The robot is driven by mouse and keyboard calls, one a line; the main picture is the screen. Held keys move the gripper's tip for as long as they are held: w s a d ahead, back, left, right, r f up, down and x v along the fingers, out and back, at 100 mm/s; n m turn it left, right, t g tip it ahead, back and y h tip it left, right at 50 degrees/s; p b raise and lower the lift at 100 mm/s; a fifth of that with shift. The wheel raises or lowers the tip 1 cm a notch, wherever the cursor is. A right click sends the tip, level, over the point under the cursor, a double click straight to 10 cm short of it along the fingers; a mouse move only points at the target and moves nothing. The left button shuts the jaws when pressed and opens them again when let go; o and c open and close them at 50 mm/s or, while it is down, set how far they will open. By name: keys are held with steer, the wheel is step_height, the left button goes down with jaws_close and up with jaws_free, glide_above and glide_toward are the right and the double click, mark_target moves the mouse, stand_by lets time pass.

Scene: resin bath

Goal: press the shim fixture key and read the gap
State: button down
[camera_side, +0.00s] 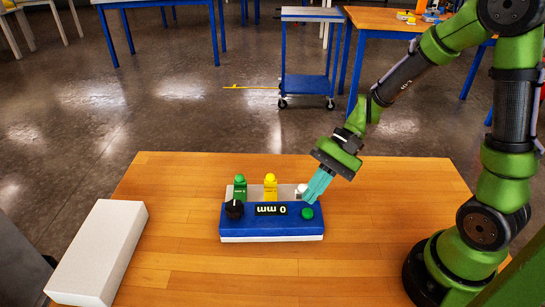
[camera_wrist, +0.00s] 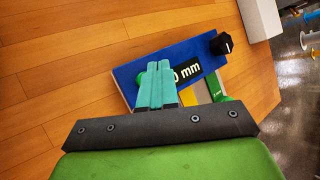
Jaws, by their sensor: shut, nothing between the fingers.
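The blue shim fixture (camera_side: 262,222) sits on the wooden table, with a white base below its blue top. Its black display (camera_side: 271,210) reads "0 mm"; the wrist view shows the same reading on the display (camera_wrist: 187,72). A round green key (camera_side: 307,213) is on the fixture's right side, a black knob (camera_side: 234,209) on its left. Behind stand a green piece (camera_side: 240,187), a yellow piece (camera_side: 270,186) and a white piece (camera_side: 301,190). My gripper (camera_side: 308,197) is shut and empty, its teal fingertips close to the key. In the wrist view the fingers (camera_wrist: 158,68) partly hide the key (camera_wrist: 140,79); contact cannot be told.
A long white block (camera_side: 98,250) lies at the table's left edge. The wooden table (camera_side: 200,275) is bare in front of the fixture. A blue cart (camera_side: 307,60) and other benches stand farther back on the floor.

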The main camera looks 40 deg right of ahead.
steer(key=shift+r, duration=1.55)
steer(key=shift+s+d+f+h, duration=0.4)
steer(key=shift+s+d+h, duration=0.25)
steer(key=shift+d+h, duration=0.15)
step_height(320, 180, up, 4)
steer(key=s+d+n+t+h, duration=0.2)
steer(key=d+n+h, duration=0.1)
step_height(320, 180, up, 8)
steer(key=n+t+h, duration=0.2)
steer(key=t+h, duration=0.1)
steer(key=t, duration=0.2)
glide_above(320, 212)
steer(key=s+d, duration=0.4)
steer(key=s, duration=0.1)
steer(key=shift+w+r+n, duration=0.2)
steer(key=shift+r+n, duration=0.1)
